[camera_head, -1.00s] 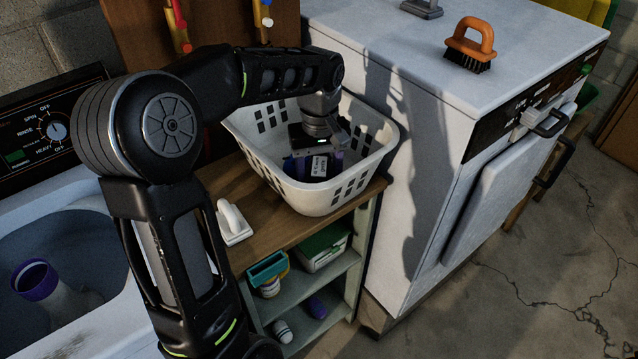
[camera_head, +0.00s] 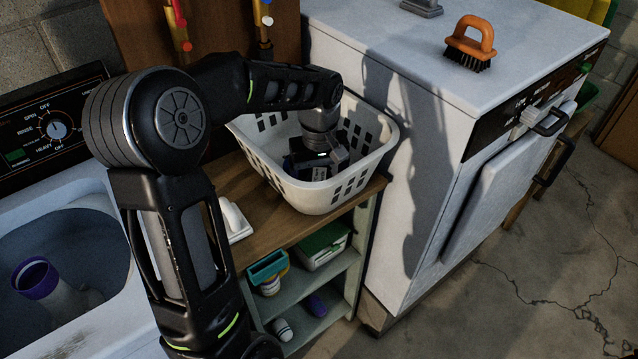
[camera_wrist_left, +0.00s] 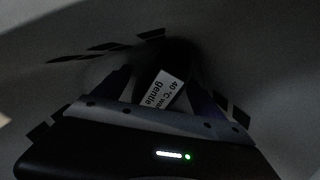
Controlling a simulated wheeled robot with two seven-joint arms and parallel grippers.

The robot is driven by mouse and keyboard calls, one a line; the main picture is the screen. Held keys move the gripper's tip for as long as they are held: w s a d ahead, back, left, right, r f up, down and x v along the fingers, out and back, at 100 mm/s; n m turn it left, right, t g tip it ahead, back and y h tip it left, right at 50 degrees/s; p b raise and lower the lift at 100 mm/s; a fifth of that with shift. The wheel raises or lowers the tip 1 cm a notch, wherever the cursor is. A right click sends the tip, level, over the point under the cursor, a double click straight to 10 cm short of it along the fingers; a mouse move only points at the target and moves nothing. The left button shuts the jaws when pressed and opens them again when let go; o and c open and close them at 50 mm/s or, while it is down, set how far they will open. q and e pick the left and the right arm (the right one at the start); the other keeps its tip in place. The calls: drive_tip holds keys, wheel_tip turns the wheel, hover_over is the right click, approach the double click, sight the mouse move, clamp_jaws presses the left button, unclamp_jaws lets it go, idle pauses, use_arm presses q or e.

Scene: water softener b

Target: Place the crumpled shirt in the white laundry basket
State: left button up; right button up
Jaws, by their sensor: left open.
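The white laundry basket (camera_head: 318,196) stands on the wooden shelf top, with slotted sides. My left gripper (camera_head: 318,170) reaches down inside it and is open. In the basket beneath the gripper is a dark, purplish cloth with a white care label, which I take to be the crumpled shirt; the gripper hides most of it in the head view. My right gripper is out of view.
A white dryer (camera_head: 440,70) with an orange brush (camera_head: 469,44) on top stands close right of the basket. A washer (camera_head: 62,235) with an open drum holding a purple-rimmed item is at left. A white-handled item (camera_head: 235,219) lies on the wooden top (camera_head: 268,228).

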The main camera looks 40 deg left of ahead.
sight(319, 177)
use_arm(q)
drive_tip(key=shift+r, duration=0.1)
wheel_tip(319, 177, up, 12)
drive_tip(key=shift+r, duration=0.1)
idle(0.5)
idle(0.5)
